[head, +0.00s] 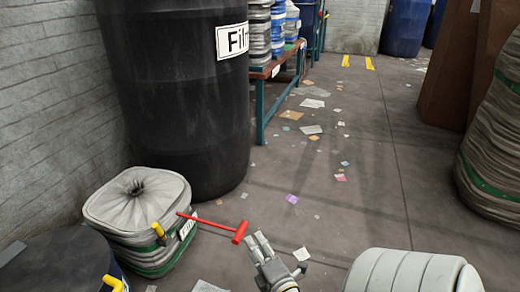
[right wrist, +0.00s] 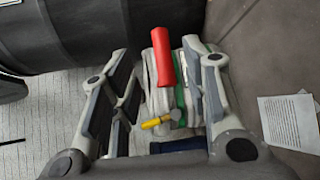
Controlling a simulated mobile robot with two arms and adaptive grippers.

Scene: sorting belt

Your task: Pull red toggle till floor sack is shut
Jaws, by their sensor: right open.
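The floor sack (head: 128,208) is grey with a green band and stands at the left in the head view. Its top is gathered to a small dark puckered centre. The red toggle (head: 240,232) hangs at the end of a taut-looking red cord to the right of the sack. My right gripper (head: 260,246) is open, just right of and below the toggle. In the right wrist view the toggle (right wrist: 163,58) appears between the open fingers, with the sack (right wrist: 153,98) behind it; I cannot tell if they touch. My left gripper is not in view.
A large black barrel (head: 180,100) stands behind the sack. Yellow handles (head: 158,230) sit at the sack's front and lower left. A bench (head: 272,70) with stacked sacks is behind. Paper scraps (head: 312,129) litter the open floor. A brown bin (head: 450,70) and another sack (head: 490,150) stand right.

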